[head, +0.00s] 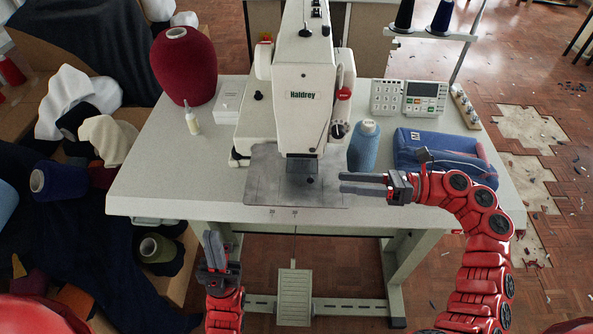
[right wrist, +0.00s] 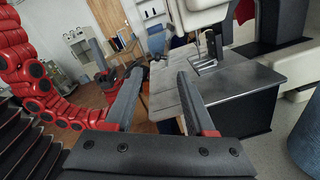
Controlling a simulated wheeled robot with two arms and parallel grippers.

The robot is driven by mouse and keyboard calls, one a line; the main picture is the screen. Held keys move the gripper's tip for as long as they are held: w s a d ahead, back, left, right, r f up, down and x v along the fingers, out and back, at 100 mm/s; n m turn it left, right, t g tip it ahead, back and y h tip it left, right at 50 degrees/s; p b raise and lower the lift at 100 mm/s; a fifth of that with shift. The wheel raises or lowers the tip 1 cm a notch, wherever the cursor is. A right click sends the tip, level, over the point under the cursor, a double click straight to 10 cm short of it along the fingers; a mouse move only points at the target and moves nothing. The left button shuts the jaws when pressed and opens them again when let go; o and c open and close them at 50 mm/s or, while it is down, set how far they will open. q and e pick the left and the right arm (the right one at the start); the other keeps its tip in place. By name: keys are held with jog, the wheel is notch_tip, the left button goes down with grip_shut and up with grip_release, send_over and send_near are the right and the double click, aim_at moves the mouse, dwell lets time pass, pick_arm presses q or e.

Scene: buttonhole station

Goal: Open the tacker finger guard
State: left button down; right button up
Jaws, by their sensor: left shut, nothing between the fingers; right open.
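The white tacker (head: 303,95) stands on the table with its head over a grey metal plate (head: 265,185). A dark part under the head, which looks like the finger guard (head: 302,168), is small here; its position is hard to tell. In the right wrist view a dark upright piece (right wrist: 211,44) shows by the needle area above the plate. My right gripper (head: 343,184) is open and empty at the plate's right edge, pointing left towards the needle area, apart from the guard. My left gripper (head: 214,240) is shut and empty in front of the table's front edge, pointing up.
A blue thread cone (head: 364,146) and a blue folded garment (head: 440,150) lie close to my right arm. A control box (head: 425,97), a dark red cone (head: 184,66) and a small bottle (head: 192,121) stand on the table (head: 150,190). The front left tabletop is clear.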

aim_at(308, 178)
jog(key=a, duration=0.3)
jog(key=a+p, duration=0.1)
jog(key=a, duration=0.3)
jog(key=a+p, duration=0.1)
jog(key=a, duration=0.3)
jog(key=shift+w, duration=0.35)
jog(key=shift+a+p, duration=0.3)
jog(key=shift+a, duration=0.35)
grip_shut()
